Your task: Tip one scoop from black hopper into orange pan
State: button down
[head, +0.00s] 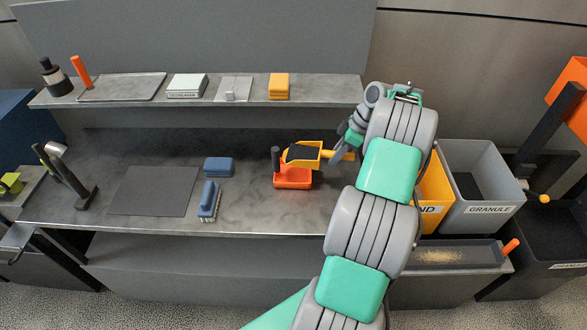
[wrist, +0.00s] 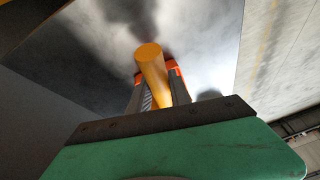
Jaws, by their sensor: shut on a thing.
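My gripper (head: 350,150) is shut on the handle of a yellow scoop (head: 325,153). In the wrist view the yellow handle (wrist: 152,72) sits between the two fingers (wrist: 158,85), and the scoop's bowl does not show. In the head view the bowl looks roughly level and holds dark material. It is over or against an orange pan-like piece (head: 292,181) on the bench; I cannot tell whether they touch. The inside of the orange piece is hidden by the scoop. A black hopper (head: 556,232) stands at the far right.
A yellow bin (head: 432,190), partly behind my arm, and a grey bin (head: 484,165) labelled GRANULE stand right of the bench. Blue blocks (head: 218,167) and a dark mat (head: 153,190) lie left. The shelf (head: 310,88) overhangs the back.

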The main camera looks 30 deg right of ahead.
jog(key=shift+s+a+h, duration=0.25)
jog(key=shift+h, duration=0.05)
jog(key=shift+s+a+f+n+t+h+b, duration=0.1)
jog(key=shift+s+n+t+h+b, duration=0.15)
jog(key=shift+t+h, duration=0.2)
jog(key=shift+a+f+n+t+h+b, duration=0.1)
jog(key=shift+n+t+h+b, duration=0.05)
jog(key=shift+t+h+b, duration=0.25)
jog(key=t+h+b, duration=0.1)
jog(key=b, duration=0.3)
jog(key=t+h+b, duration=0.1)
jog(key=b, duration=0.3)
jog(key=n+t+h+b, duration=0.1)
jog(key=b, duration=0.3)
jog(key=shift+s+a+f, duration=0.25)
jog(key=shift+a, duration=0.1)
jog(key=n+t+h+b, duration=0.1)
jog(key=b, duration=0.6)
jog(key=shift+s+a+t+h, duration=0.1)
jog(key=shift+t+h, duration=0.15)
jog(key=b, duration=0.4)
jog(key=t+h+b, duration=0.1)
jog(key=b, duration=0.2)
jog(key=n+t+b, duration=0.1)
jog(key=b, duration=0.3)
jog(key=shift+s+a+f+h+b, duration=0.2)
jog(key=shift+s+a+h+b, duration=0.05)
jog(key=shift+h+b, duration=0.15)
